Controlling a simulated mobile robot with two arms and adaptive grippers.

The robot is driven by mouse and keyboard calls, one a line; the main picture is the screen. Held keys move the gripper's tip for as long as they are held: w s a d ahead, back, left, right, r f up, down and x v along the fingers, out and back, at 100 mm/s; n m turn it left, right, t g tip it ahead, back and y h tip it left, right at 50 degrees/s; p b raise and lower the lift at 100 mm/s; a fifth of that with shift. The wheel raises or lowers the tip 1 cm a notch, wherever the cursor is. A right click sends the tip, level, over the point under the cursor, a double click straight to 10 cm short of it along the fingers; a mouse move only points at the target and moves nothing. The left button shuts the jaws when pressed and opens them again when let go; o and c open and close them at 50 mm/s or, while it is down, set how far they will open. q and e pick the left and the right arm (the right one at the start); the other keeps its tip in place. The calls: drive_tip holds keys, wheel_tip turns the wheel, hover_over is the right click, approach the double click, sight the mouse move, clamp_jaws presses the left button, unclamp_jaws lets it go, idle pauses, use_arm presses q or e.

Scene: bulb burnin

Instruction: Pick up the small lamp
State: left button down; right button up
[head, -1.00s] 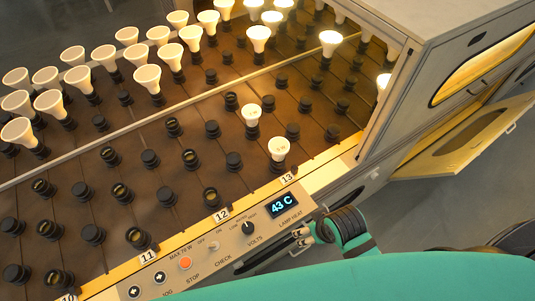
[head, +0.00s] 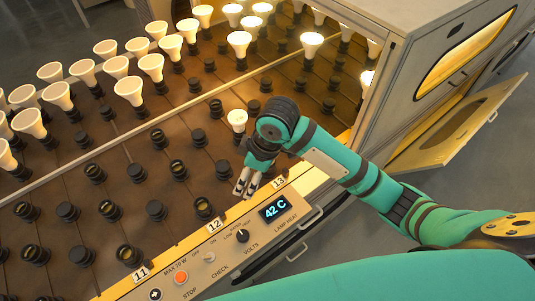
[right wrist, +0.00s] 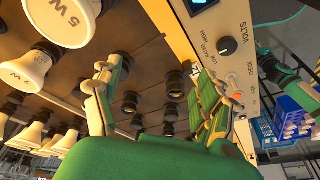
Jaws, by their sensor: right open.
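A small white lamp (head: 237,118) stands upright in a socket on the brown rack in the head view, just left of my right gripper's wrist. A second small lamp by label 13 is hidden behind my right arm in the head view. In the right wrist view a white lamp marked 5 W (right wrist: 68,14) is close at the top left, with one marked 7 W (right wrist: 24,70) below it. My right gripper (head: 246,188) is open over the rack's front edge. Its fingers (right wrist: 158,70) have no lamp between them. A teal and black part at the right looks like my left arm; its jaws are unclear.
Several larger white lamps (head: 128,90) fill the rack's far rows. Empty black sockets (head: 156,210) stand between. The control panel (head: 210,255) with its 42 C display (head: 274,208) lies along the front. A grey cabinet (head: 405,95) stands right. A blue crate (right wrist: 294,118) is beyond the panel.

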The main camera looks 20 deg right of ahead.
drive_tip(key=w+d+r+n+g+h, duration=0.1)
drive_tip(key=w+d+r+h, duration=0.15)
drive_tip(key=d+r, duration=0.2)
drive_tip(key=w+d+r+n+h, duration=0.1)
drive_tip(key=w+d+r, duration=0.25)
drive_tip(key=r, duration=0.25)
drive_tip(key=f, duration=1.1)
drive_tip(key=shift+w+a, duration=0.2)
drive_tip(key=shift+w, duration=0.2)
drive_tip(key=shift+w+f+p, duration=0.2)
drive_tip(key=shift+f, duration=1.35)
drive_tip(key=shift+w+f+p, duration=0.15)
drive_tip(key=shift+f+p, duration=0.05)
drive_tip(key=shift+f, duration=1.3)
drive_tip(key=c, duration=1.3)
drive_tip(key=shift+o, duration=0.2)
